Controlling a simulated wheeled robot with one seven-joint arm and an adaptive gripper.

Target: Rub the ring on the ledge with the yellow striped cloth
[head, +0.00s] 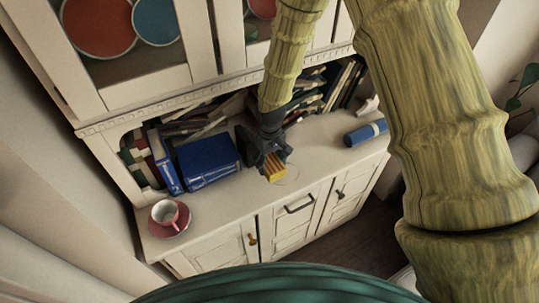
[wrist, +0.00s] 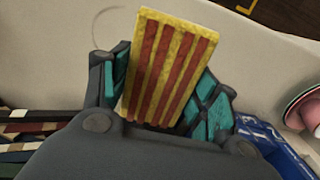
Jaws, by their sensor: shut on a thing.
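The yellow cloth with red stripes (wrist: 165,70) is a block-like piece between the two teal-padded fingers of my gripper (wrist: 163,95) in the wrist view. It also shows in the head view (head: 275,170), at the tip of my gripper (head: 268,160), over the pale ledge (head: 230,195). My gripper is shut on it. A faint ring (head: 292,176) marks the ledge just right of the cloth. Part of the ring's thin grey arc (wrist: 100,28) shows left of the cloth in the wrist view. I cannot tell whether the cloth touches the ledge.
Blue books (head: 208,160) stand left of my gripper. A cup on a red saucer (head: 168,219) sits at the ledge's left end. A blue cylinder (head: 365,133) lies to the right. More books (head: 335,85) fill the back. The front of the ledge is clear.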

